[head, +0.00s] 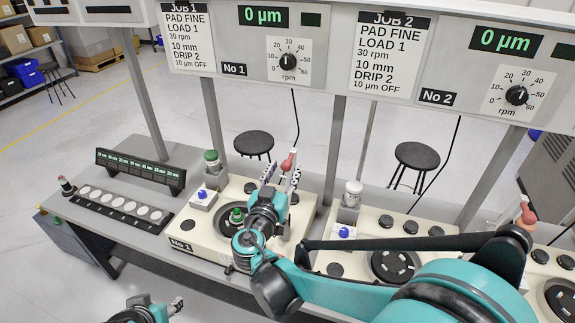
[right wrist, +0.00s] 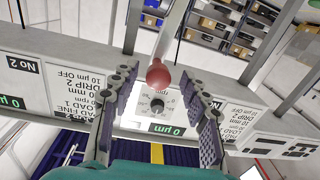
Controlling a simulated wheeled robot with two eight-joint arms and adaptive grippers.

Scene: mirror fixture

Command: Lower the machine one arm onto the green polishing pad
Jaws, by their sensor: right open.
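The machine one arm stands raised at the back right of the No 1 machine (head: 185,243), its red knob (head: 288,160) at the top. My right gripper (head: 281,175) is open at this arm. In the right wrist view the red knob (right wrist: 157,76) is between the two spread fingers (right wrist: 160,100), with no clear contact. A small green round piece (head: 237,215) sits mid-plate on the dark round plate of machine one, partly hidden by my right wrist. I cannot tell if it is the pad. My left gripper (head: 160,306) is low at the bottom edge, its opening unclear.
A green-capped bottle (head: 212,160) and a blue knob (head: 202,194) stand left of the plate. A tray of white discs (head: 116,203) lies further left. The No 2 machine (head: 330,262) is to the right. Grey posts (head: 335,150) rise behind the machines.

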